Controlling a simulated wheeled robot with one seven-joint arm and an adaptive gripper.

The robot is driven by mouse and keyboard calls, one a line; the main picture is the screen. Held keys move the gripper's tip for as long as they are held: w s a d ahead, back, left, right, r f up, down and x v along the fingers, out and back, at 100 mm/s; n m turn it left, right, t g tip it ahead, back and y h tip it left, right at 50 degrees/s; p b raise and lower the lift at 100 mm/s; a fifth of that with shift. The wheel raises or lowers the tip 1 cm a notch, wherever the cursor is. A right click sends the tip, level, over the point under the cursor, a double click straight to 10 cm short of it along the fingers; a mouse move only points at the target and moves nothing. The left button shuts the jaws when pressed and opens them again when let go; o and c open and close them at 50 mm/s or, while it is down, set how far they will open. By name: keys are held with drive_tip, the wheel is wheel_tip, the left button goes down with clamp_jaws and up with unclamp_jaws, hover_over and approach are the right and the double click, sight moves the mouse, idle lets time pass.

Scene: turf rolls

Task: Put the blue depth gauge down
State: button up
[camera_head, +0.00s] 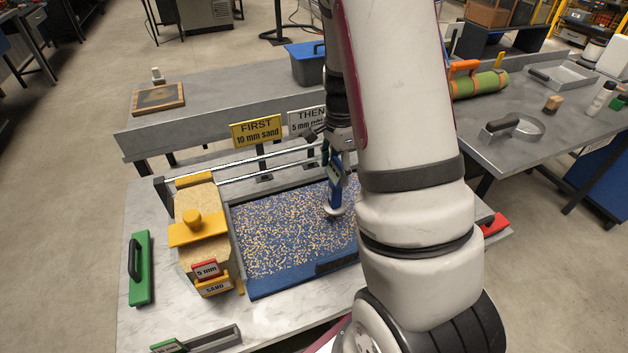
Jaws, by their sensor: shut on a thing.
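My gripper (337,158) is shut on the blue depth gauge (335,186). The gauge hangs upright below it, with a pale round foot at its lower end. The foot is at the sand-speckled blue bed of the tray (290,282), right of its middle. I cannot tell whether the foot touches the bed. My arm covers the right part of the tray and some of the gripper.
A yellow-handled sand box (200,228) with a "5 mm" tag stands at the tray's left. Rails and a "FIRST 10 mm sand" sign (257,131) stand behind.

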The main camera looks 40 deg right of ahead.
drive_tip(key=w+a+f+p, duration=0.1)
drive_tip(key=w+a+f, duration=0.2)
drive_tip(key=a+f, duration=0.1)
drive_tip(key=shift+w+a, duration=0.15)
drive_tip(key=shift+a, duration=0.3)
drive_tip(key=shift+f, duration=0.2)
drive_tip(key=o, duration=1.9)
drive_tip(key=shift+c, duration=0.2)
